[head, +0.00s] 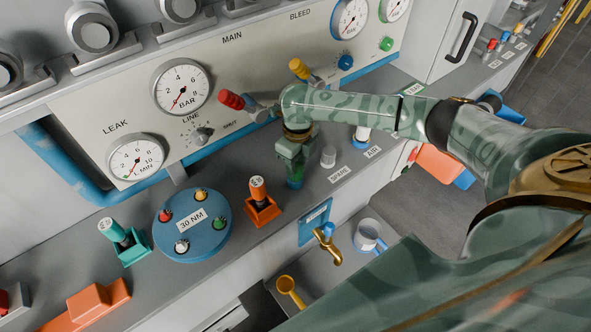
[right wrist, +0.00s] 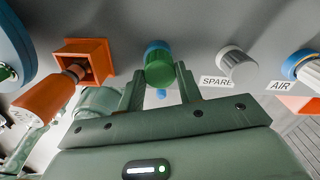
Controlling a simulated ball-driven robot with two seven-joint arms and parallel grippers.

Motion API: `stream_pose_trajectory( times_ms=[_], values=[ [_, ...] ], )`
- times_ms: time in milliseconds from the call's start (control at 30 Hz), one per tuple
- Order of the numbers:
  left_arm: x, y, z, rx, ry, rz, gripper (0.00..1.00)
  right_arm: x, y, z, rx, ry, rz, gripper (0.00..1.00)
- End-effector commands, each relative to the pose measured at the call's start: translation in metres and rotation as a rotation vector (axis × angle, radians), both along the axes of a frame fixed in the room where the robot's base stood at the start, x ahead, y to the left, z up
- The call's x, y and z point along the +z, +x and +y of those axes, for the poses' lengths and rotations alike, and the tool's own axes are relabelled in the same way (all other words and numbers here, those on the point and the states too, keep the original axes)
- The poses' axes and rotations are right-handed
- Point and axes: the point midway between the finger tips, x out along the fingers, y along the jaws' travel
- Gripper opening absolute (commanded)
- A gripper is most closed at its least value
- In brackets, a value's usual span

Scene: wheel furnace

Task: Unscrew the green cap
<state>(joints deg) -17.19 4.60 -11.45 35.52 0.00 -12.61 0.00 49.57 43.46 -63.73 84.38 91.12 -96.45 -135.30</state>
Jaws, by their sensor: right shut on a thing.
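The green cap (right wrist: 158,66) sits on a blue base on the grey bench top, between the two fingers of my right gripper (right wrist: 160,78) in the right wrist view. The fingers are shut on its sides. In the head view my right gripper (head: 296,166) points down from above, and only a little of the green cap (head: 295,183) shows below the fingers. Whether the cap has turned or lifted cannot be told. My left gripper is not in view.
A grey SPARE cap (head: 328,157) and a blue-and-white AIR fitting (head: 362,134) stand close by on the right. An orange holder (head: 263,212) with a tool and a blue 30 NM disc (head: 193,247) are on the left. A brass tap (head: 328,246) juts out in front.

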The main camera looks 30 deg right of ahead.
Motion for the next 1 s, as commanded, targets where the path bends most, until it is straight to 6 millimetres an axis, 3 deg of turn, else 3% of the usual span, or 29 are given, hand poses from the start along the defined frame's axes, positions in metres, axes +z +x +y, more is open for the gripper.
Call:
stream_pose_trajectory(
  times_ms=[33, 167, 1000],
  values=[
    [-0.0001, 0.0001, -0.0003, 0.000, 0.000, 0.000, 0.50, -0.0025, -0.0028, 0.0015, 0.132, -0.033, -0.001, 0.00],
    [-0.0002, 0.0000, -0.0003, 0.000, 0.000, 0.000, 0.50, -0.0035, -0.0038, 0.0023, 0.233, -0.036, -0.001, 0.00],
    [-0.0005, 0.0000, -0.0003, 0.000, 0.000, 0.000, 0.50, -0.0012, -0.0047, 0.0044, 0.245, -0.033, 0.000, 0.00]
  ],
)
